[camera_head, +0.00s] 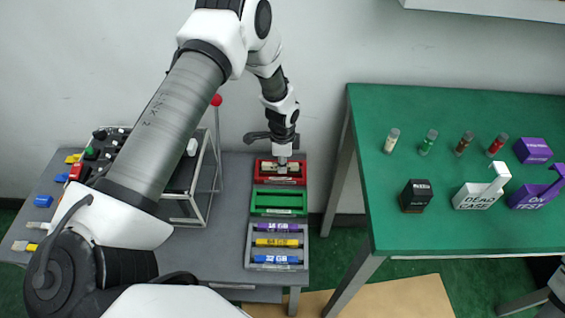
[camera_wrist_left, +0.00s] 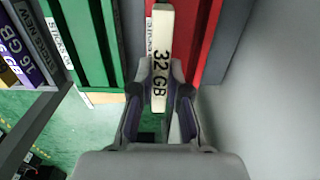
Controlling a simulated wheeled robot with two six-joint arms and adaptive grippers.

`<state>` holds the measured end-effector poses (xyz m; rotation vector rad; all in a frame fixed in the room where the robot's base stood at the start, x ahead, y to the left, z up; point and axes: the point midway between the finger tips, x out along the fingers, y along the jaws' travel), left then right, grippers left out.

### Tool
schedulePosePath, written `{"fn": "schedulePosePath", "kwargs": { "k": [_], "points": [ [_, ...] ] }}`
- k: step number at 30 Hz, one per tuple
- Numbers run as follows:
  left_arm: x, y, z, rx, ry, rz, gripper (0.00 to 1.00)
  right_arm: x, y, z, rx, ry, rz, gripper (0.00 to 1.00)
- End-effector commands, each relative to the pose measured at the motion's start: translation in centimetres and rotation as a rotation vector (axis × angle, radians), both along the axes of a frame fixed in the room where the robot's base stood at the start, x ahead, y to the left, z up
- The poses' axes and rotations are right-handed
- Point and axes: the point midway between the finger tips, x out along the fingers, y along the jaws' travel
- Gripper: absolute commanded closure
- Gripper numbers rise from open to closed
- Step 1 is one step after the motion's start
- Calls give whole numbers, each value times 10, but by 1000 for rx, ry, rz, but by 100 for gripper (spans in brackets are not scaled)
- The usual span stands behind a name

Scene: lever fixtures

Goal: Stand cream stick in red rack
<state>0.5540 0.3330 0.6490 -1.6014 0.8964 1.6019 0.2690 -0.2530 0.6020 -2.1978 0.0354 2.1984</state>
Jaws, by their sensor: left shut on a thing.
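The cream stick (camera_wrist_left: 161,45), marked "32 GB", is between the fingers of my left gripper (camera_wrist_left: 160,92), which is shut on it. In the wrist view the stick's long face shows, and it overlaps the near edge of the red rack (camera_wrist_left: 200,40). In the head view my left gripper (camera_head: 282,162) points down over the red rack (camera_head: 299,181) at the back of the grey table. The cream stick (camera_head: 272,167) shows there over the rack. Whether it touches the rack or sits in a slot I cannot tell.
An empty green rack (camera_head: 279,212) is in front of the red one. A grey rack (camera_head: 249,245) holds purple, yellow and blue sticks. A wire-framed stand (camera_head: 205,200) is to the left. A green table (camera_head: 450,150) with vials and small boxes stands to the right.

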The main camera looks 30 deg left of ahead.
Motion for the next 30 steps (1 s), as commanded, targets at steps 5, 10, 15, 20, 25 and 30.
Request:
{"fn": "schedulePosePath", "kwargs": {
  "k": [5, 10, 15, 20, 25, 30],
  "points": [
    [0, 0, 0, 0, 0, 0, 100, 0, 0, 0, 0, 0, 0, 60],
    [0, 0, 0, 0, 0, 0, 100, 0, 0, 0, 0, 0, 0, 60],
    [0, 0, 0, 0, 0, 0, 100, 0, 0, 1, 0, 0, 0, 60],
    [0, 0, -1, 0, 0, 0, 100, 0, 0, 0, 0, 0, 0, 60],
    [0, 0, -5, 0, 0, 0, 100, 0, 0, -3, 0, 0, 0, 60],
    [0, 0, -10, 0, 0, 0, 100, 0, 0, -6, 0, 0, 0, 60]
  ]
}}
